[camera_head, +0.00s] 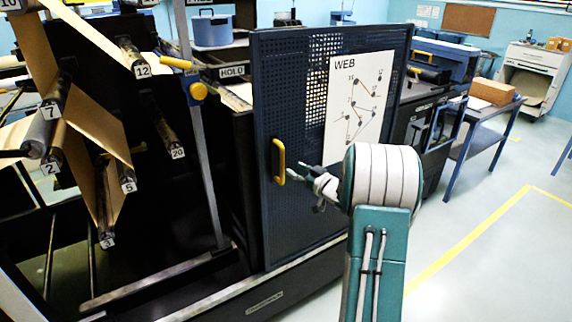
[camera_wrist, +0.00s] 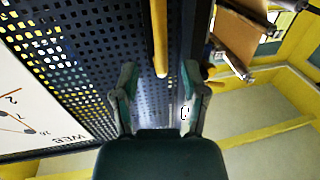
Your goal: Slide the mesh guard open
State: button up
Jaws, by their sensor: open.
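The mesh guard (camera_head: 300,110) is a dark blue perforated panel standing upright on the machine's front, with a WEB diagram sheet on it. Its yellow handle (camera_head: 278,162) is a vertical bar near the guard's left edge. My gripper (camera_head: 306,178) is just right of the handle's lower half in the head view, open and empty. In the wrist view the mesh (camera_wrist: 70,60) fills the left side. The handle (camera_wrist: 158,38) comes down from the top, its end lined up with the gap between my open fingers (camera_wrist: 160,84). Contact with the handle cannot be told.
Left of the guard, brown paper web (camera_head: 92,30) runs over numbered rollers (camera_head: 130,52) in an open dark frame. A grey upright with a yellow knob (camera_head: 198,91) stands beside the guard. A blue side table (camera_head: 483,112) is at the right. The floor (camera_head: 490,250) at lower right is clear.

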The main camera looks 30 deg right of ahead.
jog(key=s, duration=0.2)
jog(key=s+d, duration=0.1)
jog(key=s, duration=0.2)
dwell(0.4)
jog(key=s+a+r+m+g+h, duration=0.3)
jog(key=a+r+g+h, duration=0.3)
jog(key=a+r, duration=0.6)
jog(key=s+a+f+g+y, duration=0.1)
jog(key=s+a+f+g, duration=0.1)
jog(key=s+a, duration=0.8)
jog(key=s+a+f+n+g+y, duration=0.1)
jog(key=s+a+f+g+y, duration=0.1)
jog(key=s+a, duration=0.8)
jog(key=s+f+g, duration=0.1)
jog(key=s+g, duration=0.1)
jog(key=s, duration=0.2)
jog(key=shift+a, duration=0.15)
